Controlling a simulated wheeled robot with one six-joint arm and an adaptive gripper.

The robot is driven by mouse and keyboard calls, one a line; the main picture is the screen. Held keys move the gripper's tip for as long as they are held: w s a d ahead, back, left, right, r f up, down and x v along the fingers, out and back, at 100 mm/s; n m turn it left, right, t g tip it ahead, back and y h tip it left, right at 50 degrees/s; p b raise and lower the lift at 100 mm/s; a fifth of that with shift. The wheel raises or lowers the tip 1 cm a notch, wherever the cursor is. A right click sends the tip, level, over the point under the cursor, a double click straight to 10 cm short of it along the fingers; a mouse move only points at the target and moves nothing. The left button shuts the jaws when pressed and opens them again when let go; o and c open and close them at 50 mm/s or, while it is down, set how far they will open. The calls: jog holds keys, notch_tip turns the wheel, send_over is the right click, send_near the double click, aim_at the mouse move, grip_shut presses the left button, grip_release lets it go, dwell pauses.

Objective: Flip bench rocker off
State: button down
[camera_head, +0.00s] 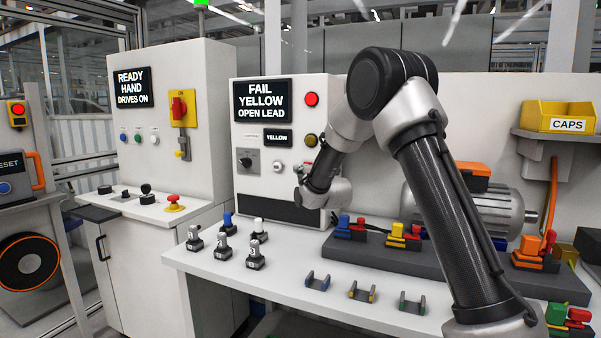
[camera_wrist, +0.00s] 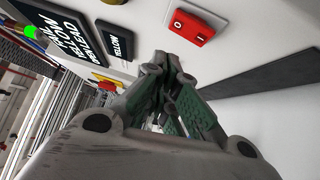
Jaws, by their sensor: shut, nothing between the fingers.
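The bench rocker (camera_wrist: 190,27) is a red switch with a round mark and a line mark, on the pale bench panel at the top middle of the wrist view. Which side is pressed in is not clear. My gripper (camera_wrist: 168,65) is shut and empty; its fingertips lie just below the rocker in the picture, and I cannot tell if they touch the panel. In the head view my wrist (camera_head: 325,193) is at the lower right front of the bench panel (camera_head: 262,185); the rocker is not discernible there and my arm covers part of that area.
The panel has a display reading FAIL YELLOW OPEN LEAD (camera_head: 265,101), a red lamp (camera_head: 311,99), a black knob (camera_head: 246,160) and a white button (camera_head: 279,167). Several small plugs (camera_head: 224,248) and cradles (camera_head: 362,292) stand on the white bench. A motor (camera_head: 475,205) is at right.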

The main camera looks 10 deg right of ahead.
jog(key=s+d, duration=0.1)
jog(key=s, duration=0.7)
jog(key=shift+s+d+r, duration=0.2)
jog(key=shift+s+r, duration=0.15)
jog(key=shift+r, duration=0.1)
